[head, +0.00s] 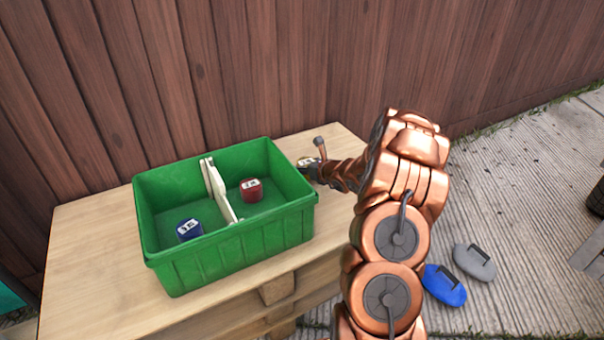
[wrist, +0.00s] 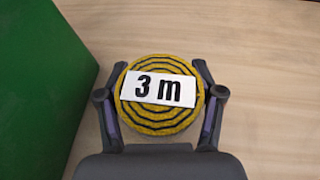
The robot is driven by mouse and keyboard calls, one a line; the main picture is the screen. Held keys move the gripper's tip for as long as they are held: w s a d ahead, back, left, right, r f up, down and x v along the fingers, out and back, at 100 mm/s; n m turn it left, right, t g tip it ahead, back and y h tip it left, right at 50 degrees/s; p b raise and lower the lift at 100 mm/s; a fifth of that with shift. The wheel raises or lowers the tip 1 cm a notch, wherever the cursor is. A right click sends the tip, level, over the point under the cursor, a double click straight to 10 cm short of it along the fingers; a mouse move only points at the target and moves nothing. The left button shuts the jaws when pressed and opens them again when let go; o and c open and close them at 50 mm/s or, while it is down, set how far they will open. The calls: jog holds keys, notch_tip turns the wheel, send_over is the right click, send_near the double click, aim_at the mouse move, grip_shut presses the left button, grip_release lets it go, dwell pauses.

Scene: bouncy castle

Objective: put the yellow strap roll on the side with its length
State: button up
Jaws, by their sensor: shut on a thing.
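The yellow strap roll (wrist: 160,119), wound with dark bands, sits between the fingers of my gripper (wrist: 158,72) in the wrist view. My gripper is shut on its two sides. A white label on top of the roll reads "3 m". In the head view my gripper (head: 310,168) is low at the right end of the green bin (head: 225,250), outside it; the roll is mostly hidden there. A pale divider (head: 219,190) splits the bin in two. A blue roll (head: 189,230) lies in the left compartment and a red roll (head: 251,190) in the right; both carry white labels, small to read.
The bin stands on a wooden pallet table (head: 85,265). A wooden fence (head: 240,70) rises behind. The bin wall (wrist: 35,90) is close on the left in the wrist view. Blue (head: 444,286) and grey (head: 474,262) objects lie on the ground at right.

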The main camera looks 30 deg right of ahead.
jog(key=shift+f, duration=1.1)
jog(key=shift+f+b, duration=0.1)
jog(key=shift+b, duration=0.2)
jog(key=o, duration=1.3)
jog(key=shift+c, duration=0.2)
